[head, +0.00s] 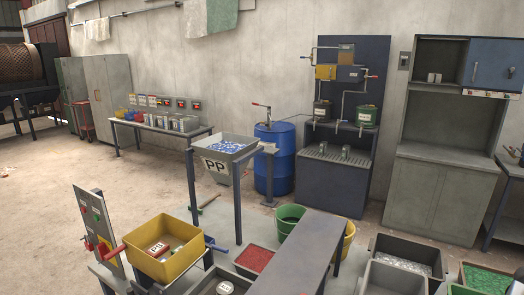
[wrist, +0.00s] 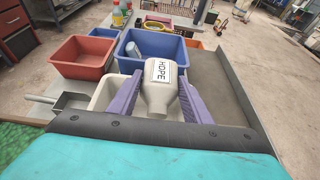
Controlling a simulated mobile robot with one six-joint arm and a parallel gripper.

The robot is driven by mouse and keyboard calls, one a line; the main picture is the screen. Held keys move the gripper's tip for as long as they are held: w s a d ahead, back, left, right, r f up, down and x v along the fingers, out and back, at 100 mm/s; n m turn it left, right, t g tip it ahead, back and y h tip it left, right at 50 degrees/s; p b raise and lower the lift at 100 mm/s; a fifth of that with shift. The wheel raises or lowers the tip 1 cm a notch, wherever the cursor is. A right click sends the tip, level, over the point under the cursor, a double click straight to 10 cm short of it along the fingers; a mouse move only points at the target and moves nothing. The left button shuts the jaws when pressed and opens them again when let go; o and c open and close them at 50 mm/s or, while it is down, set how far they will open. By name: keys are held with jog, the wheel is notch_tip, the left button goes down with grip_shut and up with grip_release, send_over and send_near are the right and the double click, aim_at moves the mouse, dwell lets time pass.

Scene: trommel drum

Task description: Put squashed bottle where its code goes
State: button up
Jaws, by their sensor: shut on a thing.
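My gripper (wrist: 158,98) is shut on a pale grey squashed bottle (wrist: 158,102) in the wrist view. Its purple fingers press the bottle from left and right. The bottle's white label faces the camera and reads HDPE. The bottle is above or in front of a cream bin (wrist: 101,97); its exact height I cannot tell. Neither my gripper nor this bottle shows in the head view. A hopper marked PP (head: 216,165) stands in the middle of the head view, with blue and white bits in it.
The wrist view shows a red bin (wrist: 83,57) and a blue bin (wrist: 118,66) with a pale item inside. A grey scoop (wrist: 62,103) lies at left. The head view shows a yellow crate (head: 157,262) with items, a blue drum (head: 274,160) and tubs of green and red pieces.

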jog(key=shift+f+b, duration=1.4)
jog(key=shift+f, duration=0.9)
jog(key=o, duration=1.1)
jog(key=shift+c, duration=0.2)
jog(key=b+v, duration=0.4)
jog(key=v, duration=1)
jog(key=shift+b, duration=0.3)
